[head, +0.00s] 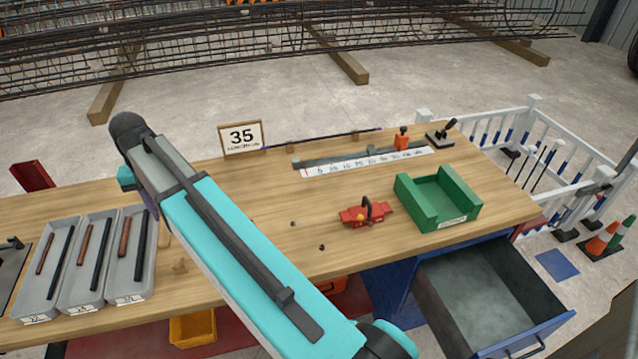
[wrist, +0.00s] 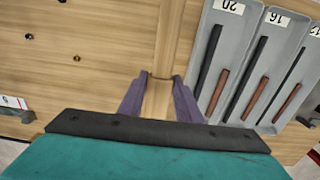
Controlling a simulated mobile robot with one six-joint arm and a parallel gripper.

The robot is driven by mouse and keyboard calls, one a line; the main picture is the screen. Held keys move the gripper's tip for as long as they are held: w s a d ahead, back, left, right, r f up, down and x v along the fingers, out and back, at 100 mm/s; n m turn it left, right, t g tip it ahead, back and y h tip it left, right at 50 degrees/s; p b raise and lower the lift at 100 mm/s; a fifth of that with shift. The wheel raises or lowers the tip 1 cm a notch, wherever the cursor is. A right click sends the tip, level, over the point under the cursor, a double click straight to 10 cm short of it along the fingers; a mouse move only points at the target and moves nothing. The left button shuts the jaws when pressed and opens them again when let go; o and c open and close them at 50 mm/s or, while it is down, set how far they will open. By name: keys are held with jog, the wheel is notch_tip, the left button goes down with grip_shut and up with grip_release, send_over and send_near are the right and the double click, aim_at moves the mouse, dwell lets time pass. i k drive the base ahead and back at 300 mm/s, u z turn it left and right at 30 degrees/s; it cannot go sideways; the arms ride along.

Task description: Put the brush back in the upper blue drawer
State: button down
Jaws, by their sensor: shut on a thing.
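The upper blue drawer (head: 492,300) stands pulled open under the right end of the bench, and the part of its grey inside that shows is empty. My gripper (wrist: 160,92) shows in the wrist view as two purple fingers, shut on a narrow tan piece between them with a dark far edge. This piece looks like part of the brush (wrist: 160,101); its bristles are not visible. In the head view my teal arm hides most of the gripper and the brush. The gripper is over the bench's left part, beside the grey trays, well left of the drawer.
Grey trays (head: 88,262) with bars stand at the bench's left. A green bin (head: 437,199), a red tool (head: 366,212), a ruler strip (head: 365,163) and a "35" sign (head: 241,138) are on the bench (head: 300,255). Small dark bits lie near its middle. A white railing (head: 535,125) stands right.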

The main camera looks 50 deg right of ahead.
aim_at(453, 302)
jog(key=z, duration=1)
